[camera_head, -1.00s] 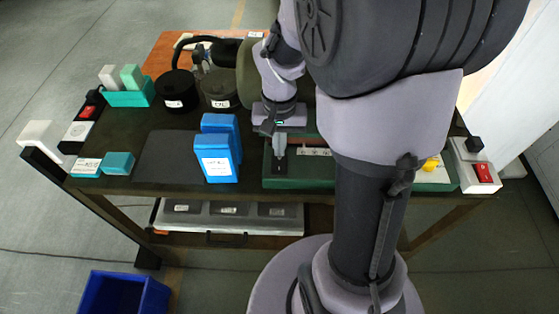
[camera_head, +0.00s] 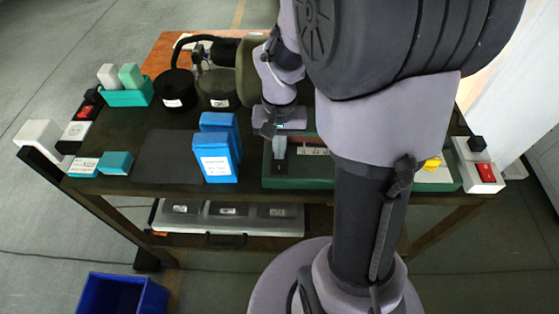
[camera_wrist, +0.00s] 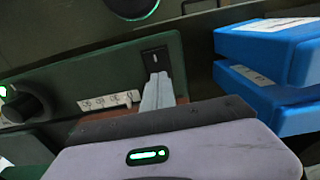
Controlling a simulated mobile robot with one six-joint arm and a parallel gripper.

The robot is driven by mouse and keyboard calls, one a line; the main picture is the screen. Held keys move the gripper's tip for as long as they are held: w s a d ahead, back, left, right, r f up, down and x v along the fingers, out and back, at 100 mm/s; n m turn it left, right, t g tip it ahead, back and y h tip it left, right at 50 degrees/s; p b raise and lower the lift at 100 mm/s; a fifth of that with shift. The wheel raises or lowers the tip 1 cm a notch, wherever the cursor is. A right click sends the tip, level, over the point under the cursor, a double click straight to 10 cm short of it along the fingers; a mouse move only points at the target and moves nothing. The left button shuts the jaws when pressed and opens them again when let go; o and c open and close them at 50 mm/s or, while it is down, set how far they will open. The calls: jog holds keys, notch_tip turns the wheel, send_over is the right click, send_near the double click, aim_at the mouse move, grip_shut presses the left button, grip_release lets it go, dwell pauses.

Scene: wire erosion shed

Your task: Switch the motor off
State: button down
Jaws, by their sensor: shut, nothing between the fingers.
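A black rocker switch (camera_wrist: 155,60) with a small white mark sits on a dark green panel (camera_wrist: 100,80) in the wrist view. The green unit (camera_head: 320,183) lies at the front right of the bench in the head view, partly behind my arm. My gripper (camera_wrist: 158,78) is shut and empty, its pale fingertips just at the lower edge of the switch. I cannot tell whether they touch it. In the head view my gripper (camera_head: 280,155) points down over the left end of the green unit. No label naming the motor is readable.
Blue boxes (camera_head: 216,160) stand just left of my gripper. A black knob (camera_wrist: 25,103) sits farther along the panel. Red switches are at the bench's left end (camera_head: 85,112) and right end (camera_head: 485,172). A dark mat (camera_head: 165,155) is bare.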

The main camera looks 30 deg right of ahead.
notch_tip(320, 180, up, 7)
jog(key=p, duration=0.6)
jog(key=shift+f, duration=0.1)
